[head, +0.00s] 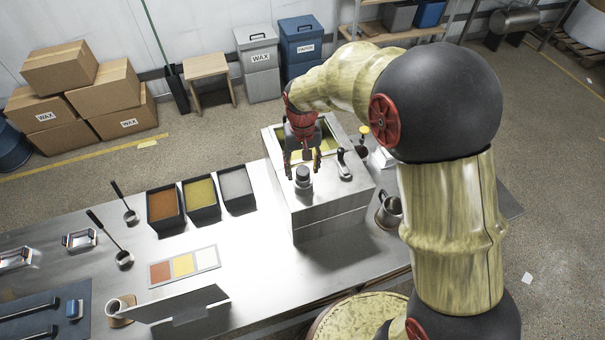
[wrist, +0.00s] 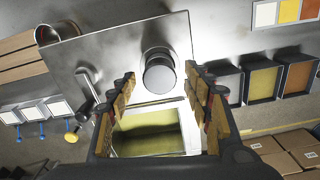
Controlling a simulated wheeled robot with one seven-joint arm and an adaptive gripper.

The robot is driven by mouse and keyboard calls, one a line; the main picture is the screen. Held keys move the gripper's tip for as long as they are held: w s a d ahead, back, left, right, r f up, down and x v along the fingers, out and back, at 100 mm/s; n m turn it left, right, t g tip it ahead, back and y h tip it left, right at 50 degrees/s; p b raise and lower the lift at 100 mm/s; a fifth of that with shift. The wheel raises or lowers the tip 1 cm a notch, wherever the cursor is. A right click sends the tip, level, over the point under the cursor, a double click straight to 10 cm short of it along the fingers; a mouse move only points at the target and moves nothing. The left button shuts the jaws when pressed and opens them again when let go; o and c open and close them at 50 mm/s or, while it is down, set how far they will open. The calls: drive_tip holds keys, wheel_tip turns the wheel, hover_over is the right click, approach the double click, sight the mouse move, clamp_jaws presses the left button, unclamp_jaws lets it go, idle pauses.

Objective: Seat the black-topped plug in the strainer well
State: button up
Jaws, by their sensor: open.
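The black-topped plug (head: 303,174) stands upright on the top of the steel vat housing, in front of the open vat. In the wrist view its round dark top (wrist: 159,73) shows between and just beyond my fingertips. My gripper (head: 303,163) is open and points down over the plug, with one finger to each side. The wrist view also shows the open gripper (wrist: 161,82) with nothing clamped in it. The square vat opening (wrist: 147,137) holds yellow-green liquid. I cannot tell a strainer well apart from this opening, nor whether the plug's base sits in a hole.
A black-handled lever (head: 345,164) stands on the housing just right of the plug. A yellow knob (head: 363,130) and a metal mug (head: 389,211) are further right. Three bins of coloured material, one of them orange (head: 163,206), stand left of the housing.

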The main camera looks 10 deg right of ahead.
wheel_tip(320, 180, up, 8)
drive_tip(key=shift+r+b, duration=0.1)
drive_tip(key=shift+b, duration=0.45)
drive_tip(key=s+d+r+t, duration=0.3)
drive_tip(key=s+d+r, duration=0.3)
drive_tip(key=s+r, duration=0.5)
drive_tip(key=s+d+r+t, duration=0.1)
drive_tip(key=s+d, duration=0.4)
drive_tip(key=s, duration=0.8)
drive_tip(key=shift+s+r+t, duration=0.15)
drive_tip(key=shift+s+t, duration=0.1)
drive_tip(key=shift+t, duration=0.55)
wheel_tip(320, 180, down, 24)
drive_tip(key=b, duration=2.3)
drive_tip(key=shift+r, duration=0.2)
